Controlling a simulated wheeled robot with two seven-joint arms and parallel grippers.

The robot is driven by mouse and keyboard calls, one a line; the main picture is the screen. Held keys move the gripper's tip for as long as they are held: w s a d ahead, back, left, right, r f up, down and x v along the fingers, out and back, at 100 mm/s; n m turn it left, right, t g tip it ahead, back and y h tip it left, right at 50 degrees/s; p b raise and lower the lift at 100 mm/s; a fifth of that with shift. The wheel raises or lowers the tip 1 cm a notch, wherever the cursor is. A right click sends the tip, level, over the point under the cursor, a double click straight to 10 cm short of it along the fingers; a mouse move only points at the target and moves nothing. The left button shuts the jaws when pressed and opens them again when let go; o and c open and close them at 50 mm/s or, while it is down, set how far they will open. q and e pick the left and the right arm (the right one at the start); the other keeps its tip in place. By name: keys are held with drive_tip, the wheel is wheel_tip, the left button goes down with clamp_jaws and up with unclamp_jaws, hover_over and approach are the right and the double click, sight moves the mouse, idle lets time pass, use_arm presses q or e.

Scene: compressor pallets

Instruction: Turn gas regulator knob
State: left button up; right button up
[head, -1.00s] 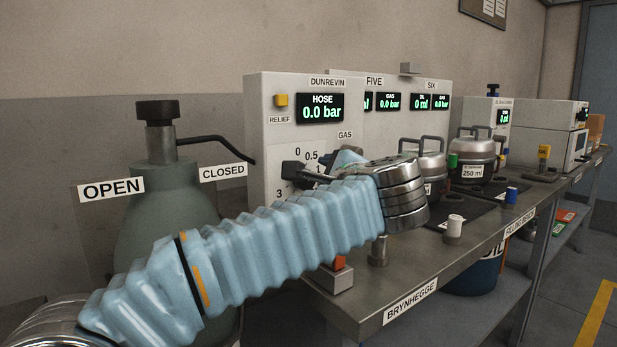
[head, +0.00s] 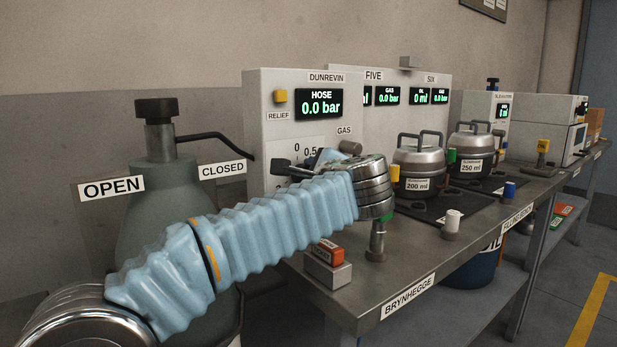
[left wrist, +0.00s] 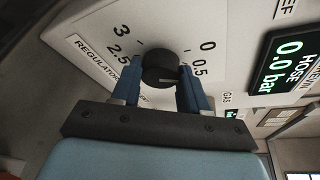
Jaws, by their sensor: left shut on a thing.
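The black regulator knob (left wrist: 160,68) sits on the white panel (head: 256,142), inside a scale marked 0 to 3. Its pale pointer mark faces right, near the 0.5 side, but I cannot read it exactly. My left gripper (left wrist: 155,88) has its blue fingers on either side of the knob and is shut on it. In the head view my left gripper is mostly hidden by my blue-sleeved arm, and the knob is hard to make out. The hose display (head: 319,104) reads 0.0 bar. My right gripper is not in view.
A grey-green gas cylinder (head: 165,200) with a black-topped valve and dark lever stands left, between OPEN and CLOSED labels. Metal pots (head: 418,168) and a white knob (head: 452,222) stand further right.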

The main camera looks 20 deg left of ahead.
use_arm(q)
drive_tip(key=shift+c, duration=0.6)
drive_tip(key=shift+w+d+m+g+y+p, duration=0.1)
drive_tip(key=shift+m+g+y+p, duration=0.85)
drive_tip(key=shift+m, duration=1.3)
drive_tip(key=shift+m+g+y+p, duration=0.65)
drive_tip(key=shift+m+g+p, duration=0.55)
drive_tip(key=shift+m, duration=1.1)
drive_tip(key=shift+w+d+m+g+y+p, duration=0.1)
drive_tip(key=shift+m+g+y+p, duration=0.85)
drive_tip(key=shift+m, duration=1.3)
